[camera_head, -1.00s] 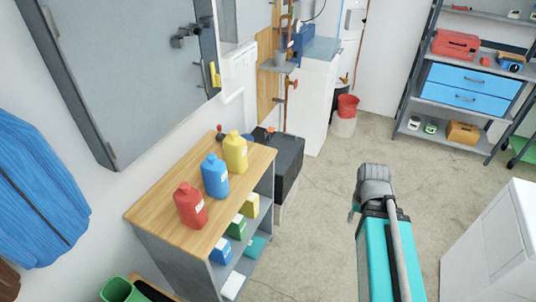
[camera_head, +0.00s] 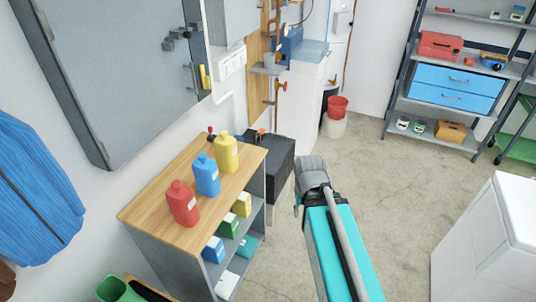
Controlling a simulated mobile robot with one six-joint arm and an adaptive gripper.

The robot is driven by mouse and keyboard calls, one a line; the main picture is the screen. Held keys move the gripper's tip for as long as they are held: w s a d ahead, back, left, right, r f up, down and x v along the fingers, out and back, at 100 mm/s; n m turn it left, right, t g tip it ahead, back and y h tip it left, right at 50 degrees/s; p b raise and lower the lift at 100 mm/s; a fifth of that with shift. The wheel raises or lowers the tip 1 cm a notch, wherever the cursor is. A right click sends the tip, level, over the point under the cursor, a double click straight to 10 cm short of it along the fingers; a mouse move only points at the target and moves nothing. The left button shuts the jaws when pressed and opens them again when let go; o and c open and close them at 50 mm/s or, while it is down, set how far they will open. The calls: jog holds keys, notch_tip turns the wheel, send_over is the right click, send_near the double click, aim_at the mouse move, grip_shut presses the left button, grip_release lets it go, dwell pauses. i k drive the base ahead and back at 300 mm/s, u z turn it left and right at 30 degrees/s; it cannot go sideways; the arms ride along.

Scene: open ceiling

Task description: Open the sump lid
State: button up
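I cannot make out a sump lid for certain. A dark grey box (camera_head: 274,163) with a flat top stands on the floor just beyond the wood-topped shelf; its near left side is hidden by the shelf, and I cannot tell whether it is the sump. My arm, a teal link with a grey joint at its far end, reaches up from the bottom of the picture, with the joint beside the box's right side in the picture. My gripper's fingers do not show, so what they hold cannot be seen.
The wood-topped shelf (camera_head: 142,207) carries a red bottle (camera_head: 183,204), a blue bottle (camera_head: 207,176) and a yellow bottle (camera_head: 226,156). A white cabinet (camera_head: 490,240) is at right. The concrete floor between is clear.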

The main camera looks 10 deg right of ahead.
aim_at(279, 145)
jog(key=z, duration=0.55)
jog(key=i, duration=2.1)
jog(key=u, duration=0.8)
